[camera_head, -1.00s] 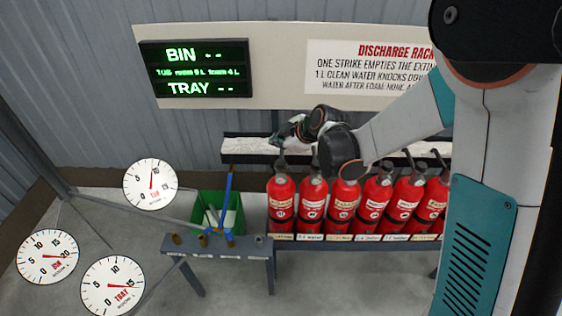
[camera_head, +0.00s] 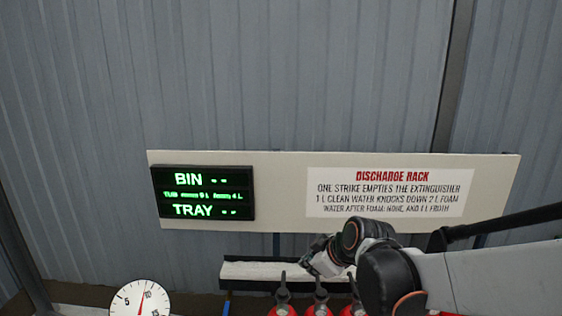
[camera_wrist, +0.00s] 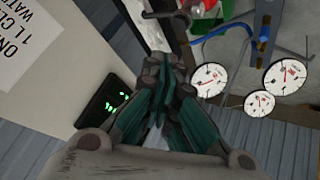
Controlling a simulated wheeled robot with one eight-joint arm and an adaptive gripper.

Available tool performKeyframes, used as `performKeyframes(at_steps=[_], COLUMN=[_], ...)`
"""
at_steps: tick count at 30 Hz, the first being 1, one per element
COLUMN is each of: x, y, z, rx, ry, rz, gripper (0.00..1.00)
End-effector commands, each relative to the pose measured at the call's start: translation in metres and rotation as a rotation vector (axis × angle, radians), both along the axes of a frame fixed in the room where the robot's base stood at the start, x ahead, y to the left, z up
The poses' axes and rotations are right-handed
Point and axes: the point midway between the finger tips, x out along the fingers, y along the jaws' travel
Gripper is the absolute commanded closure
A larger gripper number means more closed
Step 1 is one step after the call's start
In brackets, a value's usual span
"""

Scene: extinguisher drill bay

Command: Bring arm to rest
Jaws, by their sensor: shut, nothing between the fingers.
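My gripper (camera_head: 310,262) is in front of the white ledge below the sign board, above the red extinguishers. My arm reaches in from the right edge. In the wrist view my gripper's dark teal fingers (camera_wrist: 163,72) are close together, with nothing seen between them. The gripper looks clear of the extinguishers, though the exact gap cannot be told.
Red extinguishers (camera_head: 320,309) show only their tops at the bottom edge. A display (camera_head: 203,193) reads BIN and TRAY with dashes, beside the discharge rack sign (camera_head: 390,192). A round gauge (camera_head: 140,300) is lower left. Several gauges (camera_wrist: 285,76) and a green bin (camera_wrist: 204,23) show in the wrist view.

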Motion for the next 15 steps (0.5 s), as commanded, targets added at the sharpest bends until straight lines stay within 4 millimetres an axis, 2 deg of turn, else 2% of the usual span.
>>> performKeyframes(at_steps=[1,6,15], x=[-0.014,-0.057,-0.136], y=[-0.009,-0.038,-0.083], z=[0.009,0.03,0.048], rx=[0.013,0.064,0.159], ry=[0.016,0.069,0.137], rz=[-0.047,-0.218,-0.528], gripper=[1.0,1.0,1.0])
